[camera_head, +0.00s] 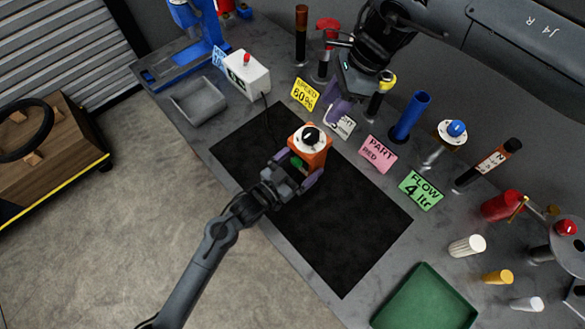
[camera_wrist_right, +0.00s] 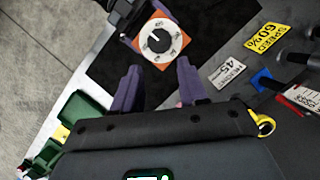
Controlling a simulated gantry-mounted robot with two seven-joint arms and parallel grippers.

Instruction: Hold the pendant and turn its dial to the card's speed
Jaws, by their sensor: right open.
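The orange pendant (camera_head: 318,158) stands above the black mat, with a white dial plate and a black dial knob (camera_head: 311,137) on top. My left gripper (camera_head: 298,170) has its purple fingers on either side of the pendant body and appears shut on it. My right gripper (camera_head: 338,108) is open and empty, up and right of the dial. In the right wrist view the dial (camera_wrist_right: 159,40) lies beyond the gap between the open fingers (camera_wrist_right: 158,66); its small markings are too blurred to read. The yellow speed card (camera_head: 304,94) reads 60%; it also shows in the wrist view (camera_wrist_right: 266,38).
Other cards stand along the bench: a white one (camera_head: 343,126), a pink PART RED (camera_head: 378,154) and a green FLOW (camera_head: 421,190). Behind them are a blue tube (camera_head: 410,116) and several posts. A green tray (camera_head: 428,300) sits at lower right. The black mat (camera_head: 345,235) is clear.

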